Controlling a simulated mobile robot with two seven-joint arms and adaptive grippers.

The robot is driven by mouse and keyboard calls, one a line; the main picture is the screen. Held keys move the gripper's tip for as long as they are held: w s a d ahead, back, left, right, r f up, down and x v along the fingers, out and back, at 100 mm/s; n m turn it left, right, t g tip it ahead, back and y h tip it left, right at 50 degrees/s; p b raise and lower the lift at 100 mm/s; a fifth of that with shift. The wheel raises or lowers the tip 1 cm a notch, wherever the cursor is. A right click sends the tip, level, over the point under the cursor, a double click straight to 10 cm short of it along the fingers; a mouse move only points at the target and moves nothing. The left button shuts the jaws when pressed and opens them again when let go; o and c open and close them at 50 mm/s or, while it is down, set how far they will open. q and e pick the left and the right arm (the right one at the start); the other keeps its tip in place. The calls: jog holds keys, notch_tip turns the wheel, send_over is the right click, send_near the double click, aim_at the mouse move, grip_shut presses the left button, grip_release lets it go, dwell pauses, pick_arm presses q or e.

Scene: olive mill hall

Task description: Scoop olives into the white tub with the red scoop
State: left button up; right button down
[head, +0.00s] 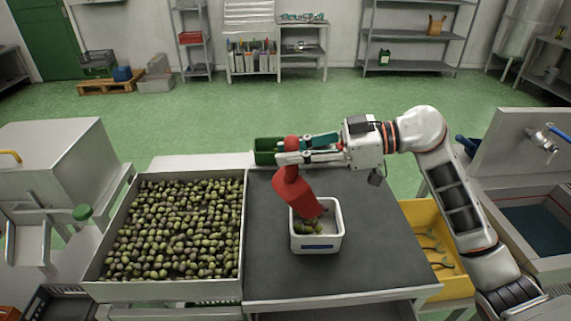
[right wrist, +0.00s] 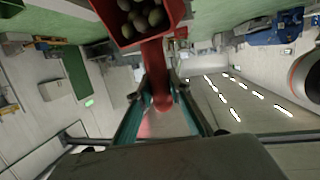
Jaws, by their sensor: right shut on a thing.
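My right gripper (head: 290,150) is shut on the handle of the red scoop (head: 289,186), which also shows in the right wrist view (right wrist: 152,55). The scoop hangs tilted down, its bowl over the white tub (head: 317,243). In the right wrist view several olives (right wrist: 140,15) lie in the bowl. The tub stands on the dark table top, and some olives (head: 310,228) show at its mouth, partly hidden by the scoop. I cannot tell whether scoop and tub touch. My left gripper is in neither view.
A wide bin (head: 244,235) full of green and dark olives stands left of the dark table top (head: 375,262). A green container (head: 264,152) is behind the scoop. A yellow crate (head: 421,218) stands to the right, near a sink. The table is clear around the tub.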

jog(key=shift+w+d+f+y+b, duration=0.1)
jog(key=shift+w+d+y+b, duration=0.2)
jog(key=shift+d+b, duration=0.35)
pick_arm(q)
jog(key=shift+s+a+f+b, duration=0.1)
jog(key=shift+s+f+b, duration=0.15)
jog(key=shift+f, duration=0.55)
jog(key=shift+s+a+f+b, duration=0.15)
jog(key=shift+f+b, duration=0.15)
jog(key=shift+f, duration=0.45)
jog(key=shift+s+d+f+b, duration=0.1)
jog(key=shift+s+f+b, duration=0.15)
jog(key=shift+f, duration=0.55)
pick_arm(e)
jog(key=w+d+f+m+t+y, duration=0.1)
jog(key=w+d+m+y, duration=0.1)
jog(key=d, duration=0.4)
jog(key=w+d+f+m+t+y, duration=0.1)
jog(key=w+d+m+y, duration=0.2)
jog(key=d, duration=0.3)
jog(key=shift+w+d+y, duration=0.15)
jog(key=shift+w+y, duration=0.15)
jog(key=shift+y, duration=0.5)
jog(key=shift+d, duration=0.1)
